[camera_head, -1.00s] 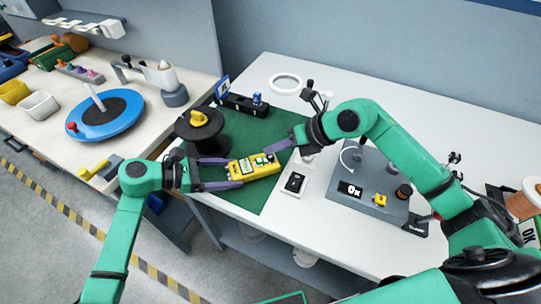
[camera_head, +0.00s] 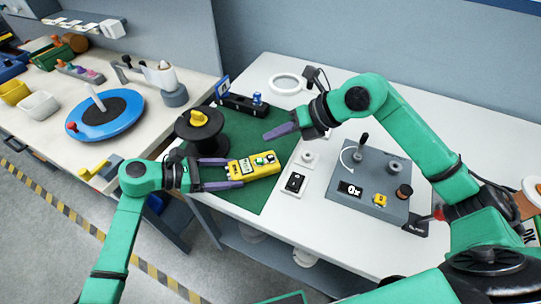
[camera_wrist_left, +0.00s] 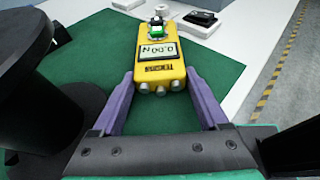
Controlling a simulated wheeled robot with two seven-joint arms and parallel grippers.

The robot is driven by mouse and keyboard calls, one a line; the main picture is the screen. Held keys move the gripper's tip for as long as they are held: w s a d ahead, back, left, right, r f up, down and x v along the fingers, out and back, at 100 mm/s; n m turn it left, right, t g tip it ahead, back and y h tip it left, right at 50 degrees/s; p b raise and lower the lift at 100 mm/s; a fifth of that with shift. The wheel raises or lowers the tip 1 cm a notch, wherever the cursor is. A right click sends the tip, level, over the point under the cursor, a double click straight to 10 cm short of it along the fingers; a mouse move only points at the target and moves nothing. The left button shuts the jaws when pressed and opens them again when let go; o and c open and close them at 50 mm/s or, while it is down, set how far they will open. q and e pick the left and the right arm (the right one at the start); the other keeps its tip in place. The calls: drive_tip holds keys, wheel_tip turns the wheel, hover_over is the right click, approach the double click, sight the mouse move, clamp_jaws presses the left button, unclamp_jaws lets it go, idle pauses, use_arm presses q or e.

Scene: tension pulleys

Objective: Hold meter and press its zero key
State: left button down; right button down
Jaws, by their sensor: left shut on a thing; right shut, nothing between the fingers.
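The yellow meter (camera_head: 253,167) lies over the green mat (camera_head: 262,132). My left gripper (camera_head: 228,171) is shut on its near end, with one purple finger along each side. In the left wrist view the meter (camera_wrist_left: 160,72) has its display toward me, which seems to read 0.00N.
A black spool with a yellow top (camera_head: 199,126) stands close to my left gripper. A small black-and-white switch box (camera_head: 294,183) and a grey device reading 0x (camera_head: 368,182) stand to the right. A black block with a blue knob (camera_head: 243,104) is at the back of the mat.

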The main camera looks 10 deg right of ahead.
use_arm(q)
unclamp_jaws()
drive_tip(key=shift+a, duration=0.15)
